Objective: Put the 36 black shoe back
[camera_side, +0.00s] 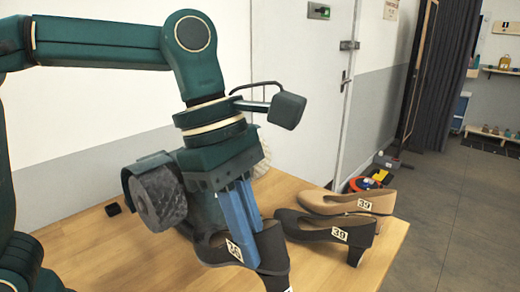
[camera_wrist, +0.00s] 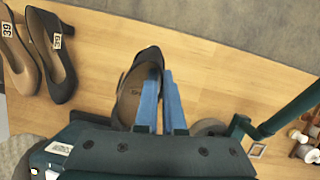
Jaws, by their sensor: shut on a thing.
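A black heeled shoe (camera_side: 271,248) is in my gripper (camera_side: 249,240) at the front of the wooden table; its white tag is small, and its number is hard to read. In the wrist view the blue fingers (camera_wrist: 161,82) are shut on one side wall of this shoe (camera_wrist: 128,97), at its opening. I cannot tell whether its sole touches the table. A second black heeled shoe (camera_side: 322,231), tagged 39, stands to its right in the side view and at the upper left in the wrist view (camera_wrist: 58,62). A tan heeled shoe (camera_side: 350,203), also tagged 39, stands behind it.
The wooden table (camera_side: 90,252) is bare on the left except for a small black object (camera_side: 113,209). Its right edge lies just past the two 39 shoes. Red, blue and yellow items (camera_side: 368,182) are beyond the table. A white door and wall stand behind.

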